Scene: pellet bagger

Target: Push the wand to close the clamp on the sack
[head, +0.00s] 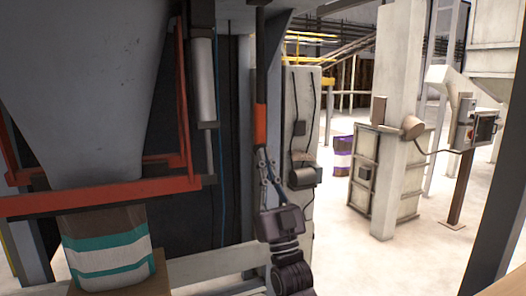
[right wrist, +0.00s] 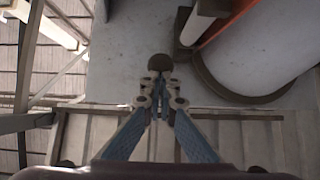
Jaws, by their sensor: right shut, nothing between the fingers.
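The wand (head: 260,122) hangs upright as a dark rod with an orange-red lower part. The striped sack (head: 108,251), brown, teal and white, hangs under the grey hopper (head: 85,90) at the lower left. A red frame (head: 100,198), seemingly part of the clamp, crosses the hopper just above the sack; its jaws cannot be made out. My right gripper (head: 261,154) points up, its fingertips at the wand's lower end; touching or apart, I cannot tell. In the right wrist view the fingers (right wrist: 161,92) are together and empty, below a dark round end (right wrist: 160,62). My left gripper is not in view.
A grey cylinder (head: 203,80) stands left of the wand. A pale post with a box (head: 303,178) stands close behind my right gripper. A pale column (head: 397,120) and a control box (head: 482,128) stand further right, with open floor between them.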

